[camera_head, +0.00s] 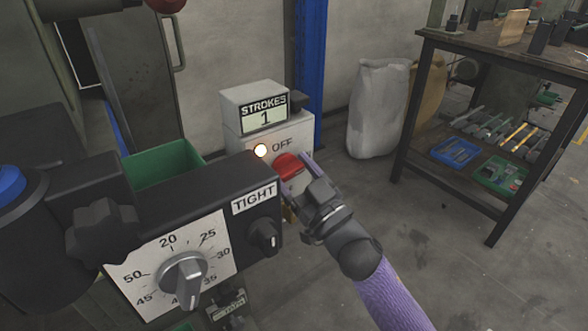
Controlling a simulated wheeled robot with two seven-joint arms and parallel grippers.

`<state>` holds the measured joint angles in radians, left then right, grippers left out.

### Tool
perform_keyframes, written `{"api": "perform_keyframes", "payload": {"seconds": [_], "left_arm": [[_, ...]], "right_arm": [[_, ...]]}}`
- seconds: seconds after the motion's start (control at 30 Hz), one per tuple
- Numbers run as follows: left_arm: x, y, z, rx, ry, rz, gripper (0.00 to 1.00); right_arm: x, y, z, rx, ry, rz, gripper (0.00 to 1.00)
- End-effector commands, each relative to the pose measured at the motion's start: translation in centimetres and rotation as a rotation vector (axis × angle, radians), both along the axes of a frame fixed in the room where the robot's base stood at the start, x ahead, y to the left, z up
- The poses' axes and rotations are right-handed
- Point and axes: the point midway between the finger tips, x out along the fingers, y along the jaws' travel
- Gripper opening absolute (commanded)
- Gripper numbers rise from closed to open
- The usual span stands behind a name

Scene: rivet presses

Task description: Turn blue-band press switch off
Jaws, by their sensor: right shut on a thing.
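A red switch knob (287,166) sits on the front of a pale switch box (240,135), beside the word OFF. A small lamp (260,150) left of the word glows. My right gripper (299,178) reaches in from the lower right and is shut on the red knob, partly hiding it and any label below. The press (130,205) fills the left side. A blue band or cap (10,184) shows at its left edge. My left gripper is not in view.
A STROKES counter (264,115) reading 1 tops the switch box. The press panel has a dial (183,272) and a black TIGHT knob (264,236). A green bin (165,163) is behind. A white sack (378,110) and a workbench (470,45) stand right. Floor between is clear.

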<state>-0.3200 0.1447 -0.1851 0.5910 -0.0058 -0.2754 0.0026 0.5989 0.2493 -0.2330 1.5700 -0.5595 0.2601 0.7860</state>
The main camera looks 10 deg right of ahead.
Motion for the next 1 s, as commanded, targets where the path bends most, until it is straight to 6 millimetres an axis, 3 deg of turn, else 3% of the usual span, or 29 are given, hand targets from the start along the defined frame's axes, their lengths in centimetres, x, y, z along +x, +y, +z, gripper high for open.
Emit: {"api": "perform_keyframes", "payload": {"seconds": [0.6,1.0], "left_arm": [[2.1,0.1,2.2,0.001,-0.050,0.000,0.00],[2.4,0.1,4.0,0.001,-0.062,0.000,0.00]], "right_arm": [[-0.1,0.1,0.2,-0.529,-0.216,-0.001,0.18],[-0.1,0.2,0.1,-0.880,-0.359,-0.001,0.18]]}}
